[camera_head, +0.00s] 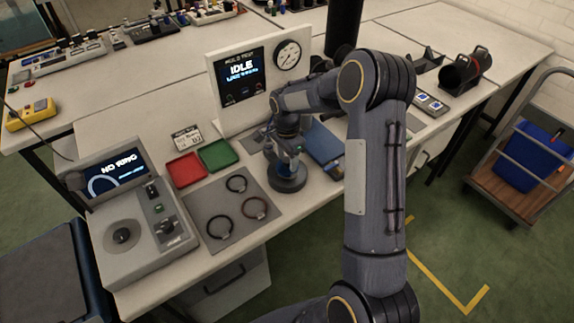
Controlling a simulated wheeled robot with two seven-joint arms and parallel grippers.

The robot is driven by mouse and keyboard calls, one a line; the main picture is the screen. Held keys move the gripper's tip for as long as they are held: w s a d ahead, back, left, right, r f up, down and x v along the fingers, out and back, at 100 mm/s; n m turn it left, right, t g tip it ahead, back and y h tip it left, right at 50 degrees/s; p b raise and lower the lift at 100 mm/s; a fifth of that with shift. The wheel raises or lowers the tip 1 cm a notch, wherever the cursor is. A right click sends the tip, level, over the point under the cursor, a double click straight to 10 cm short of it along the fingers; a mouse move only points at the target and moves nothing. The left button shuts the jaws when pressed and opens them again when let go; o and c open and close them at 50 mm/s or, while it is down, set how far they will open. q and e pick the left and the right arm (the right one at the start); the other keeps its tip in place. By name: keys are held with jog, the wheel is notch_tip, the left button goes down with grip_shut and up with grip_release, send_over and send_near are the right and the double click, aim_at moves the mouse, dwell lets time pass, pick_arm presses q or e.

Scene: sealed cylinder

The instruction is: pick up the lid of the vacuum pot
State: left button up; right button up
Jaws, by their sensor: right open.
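My right arm comes in from the lower right, bends at the elbow and reaches left over the bench. Its gripper (287,158) points down, small and partly merged with what is below it, with its jaws open. Directly under it stands a low, round, dark grey pot-like thing (288,184), probably the vacuum pot. Its top is partly covered by the gripper, so I cannot make out the lid or tell whether the fingers touch it. My left gripper is not in view.
Left of the round thing lies a grey mat (206,197) with several rings. Red (185,170) and green (218,155) trays lie behind the mat. A display panel (243,80) stands at the back, and a test machine (135,220) at the left. A blue flat item (322,142) lies right of the gripper.

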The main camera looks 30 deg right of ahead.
grip_shut()
jog(key=shift+r, duration=0.1)
dwell(0.4)
